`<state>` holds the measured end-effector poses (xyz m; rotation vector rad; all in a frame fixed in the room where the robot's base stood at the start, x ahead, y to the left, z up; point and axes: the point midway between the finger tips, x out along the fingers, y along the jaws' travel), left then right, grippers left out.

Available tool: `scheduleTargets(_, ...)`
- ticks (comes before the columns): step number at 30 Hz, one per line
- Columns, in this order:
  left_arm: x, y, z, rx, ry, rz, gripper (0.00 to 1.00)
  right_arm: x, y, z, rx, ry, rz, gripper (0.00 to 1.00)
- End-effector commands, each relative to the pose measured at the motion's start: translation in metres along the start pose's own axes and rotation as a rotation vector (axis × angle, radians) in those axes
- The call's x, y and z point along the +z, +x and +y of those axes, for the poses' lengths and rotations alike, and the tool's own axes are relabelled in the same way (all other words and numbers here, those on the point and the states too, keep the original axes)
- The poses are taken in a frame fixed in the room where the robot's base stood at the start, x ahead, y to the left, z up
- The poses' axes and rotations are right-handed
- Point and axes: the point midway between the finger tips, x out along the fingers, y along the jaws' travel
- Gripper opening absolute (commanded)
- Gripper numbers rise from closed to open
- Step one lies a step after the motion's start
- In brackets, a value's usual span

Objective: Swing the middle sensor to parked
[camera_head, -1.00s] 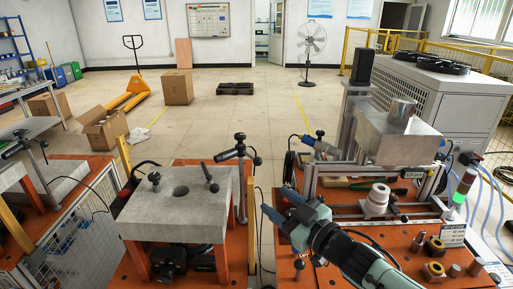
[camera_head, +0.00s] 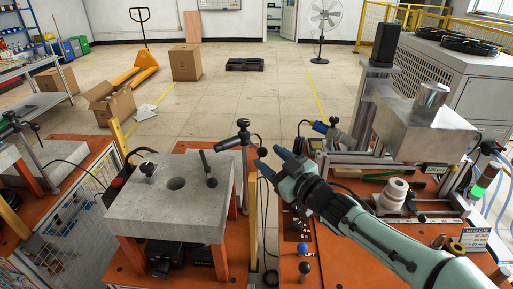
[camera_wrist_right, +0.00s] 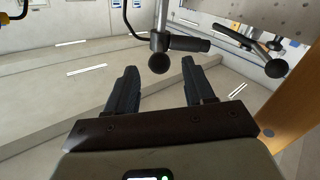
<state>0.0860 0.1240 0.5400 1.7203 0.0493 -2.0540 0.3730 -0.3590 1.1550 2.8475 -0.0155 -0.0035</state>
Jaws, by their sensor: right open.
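The middle sensor (camera_head: 238,136) is a dark barrel on an upright post behind the right rear corner of the middle grey block (camera_head: 165,210). A black ball knob sits on top of its post. My right gripper (camera_head: 270,157) is open and empty, just right of the sensor, with its fingers pointing toward it. In the right wrist view a black ball and dark barrel of the sensor (camera_wrist_right: 190,44) show ahead of the open fingertips (camera_wrist_right: 158,66). I cannot tell whether anything touches. My left gripper is not in view.
Black levers (camera_head: 208,168) stand on the middle block. A yellow post (camera_head: 253,215) rises between the middle and right orange tables. A metal box (camera_head: 425,125) on a frame and a white spool (camera_head: 395,190) are at the right. Another sensor stand (camera_head: 22,125) is at the left.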

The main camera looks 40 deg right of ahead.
Motion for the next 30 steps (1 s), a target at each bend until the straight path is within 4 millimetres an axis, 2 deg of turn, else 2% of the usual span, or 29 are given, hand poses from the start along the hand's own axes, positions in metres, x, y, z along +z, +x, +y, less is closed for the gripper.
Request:
scheduleTargets(3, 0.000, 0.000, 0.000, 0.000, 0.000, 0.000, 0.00, 0.001, 0.026, 0.001, 0.000, 0.002, -0.003, 0.53)
scheduleTargets(9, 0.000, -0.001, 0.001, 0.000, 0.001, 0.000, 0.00, 0.000, 0.055, 0.000, 0.000, 0.001, 0.000, 0.53)
scheduleTargets(15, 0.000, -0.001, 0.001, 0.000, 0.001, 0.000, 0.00, 0.000, 0.065, 0.000, 0.001, 0.001, 0.000, 0.53)
scheduleTargets(22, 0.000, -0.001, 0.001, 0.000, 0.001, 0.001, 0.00, 0.000, 0.066, 0.000, 0.001, 0.001, 0.000, 0.53)
scheduleTargets(23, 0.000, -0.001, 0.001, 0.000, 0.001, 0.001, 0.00, 0.000, 0.066, 0.000, 0.001, 0.001, 0.000, 0.50)
scheduleTargets(27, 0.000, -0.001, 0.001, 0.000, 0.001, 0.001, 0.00, 0.000, 0.066, 0.000, 0.001, 0.001, 0.000, 0.04)
scheduleTargets(28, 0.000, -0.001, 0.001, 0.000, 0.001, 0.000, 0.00, 0.000, 0.066, 0.000, 0.001, 0.001, 0.000, 0.00)
scheduleTargets(30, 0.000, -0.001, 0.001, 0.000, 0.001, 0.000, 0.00, 0.000, 0.065, 0.000, 0.001, 0.001, 0.000, 0.00)
